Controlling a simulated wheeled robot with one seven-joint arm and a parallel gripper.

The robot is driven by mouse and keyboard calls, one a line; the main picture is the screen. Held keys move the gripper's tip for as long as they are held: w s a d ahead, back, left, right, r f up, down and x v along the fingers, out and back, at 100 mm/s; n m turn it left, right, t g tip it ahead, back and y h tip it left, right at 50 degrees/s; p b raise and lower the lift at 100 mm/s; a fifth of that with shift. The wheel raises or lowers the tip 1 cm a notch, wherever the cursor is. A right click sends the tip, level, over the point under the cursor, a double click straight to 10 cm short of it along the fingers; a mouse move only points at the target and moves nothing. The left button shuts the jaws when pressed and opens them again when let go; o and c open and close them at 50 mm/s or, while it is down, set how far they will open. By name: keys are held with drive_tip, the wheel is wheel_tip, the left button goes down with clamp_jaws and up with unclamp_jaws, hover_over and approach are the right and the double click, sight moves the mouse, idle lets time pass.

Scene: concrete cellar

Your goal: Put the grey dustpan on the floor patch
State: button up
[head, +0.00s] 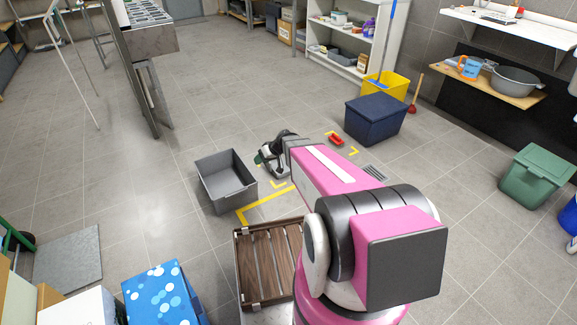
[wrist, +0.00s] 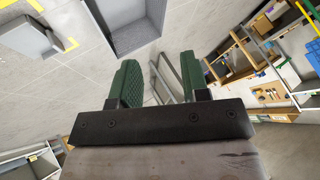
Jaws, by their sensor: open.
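Yellow corner marks (head: 354,151) on the tiles seem to outline the floor patch, largely covered by my arm and gripper; yellow marks also show in the wrist view (wrist: 71,45). A small red object (head: 336,139) lies near the far marks. My gripper (head: 262,157) is over the floor just right of an open grey bin (head: 226,188). In the wrist view its green-padded fingers (wrist: 157,84) stand apart, with no held object visible between them.
A slatted wooden crate (head: 268,262) stands in front of the bin, beside a longer yellow line (head: 262,204). A dark blue box (head: 375,120) stands beyond the marks. A flat grey slab (head: 68,258) lies at left. Open floor spreads left of the bin.

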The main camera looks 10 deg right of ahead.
drive_tip(key=s+d+r+m+g+h, duration=0.1)
drive_tip(key=s+d+r+h, duration=0.3)
drive_tip(key=s, duration=0.5)
drive_tip(key=s+d+r+m+g+h, duration=0.2)
drive_tip(key=s+d+r+m+h, duration=0.1)
drive_tip(key=s+r, duration=0.5)
drive_tip(key=shift+s+d+m+h, duration=0.4)
drive_tip(key=shift+s+d+m, duration=0.2)
drive_tip(key=shift+s, duration=0.6)
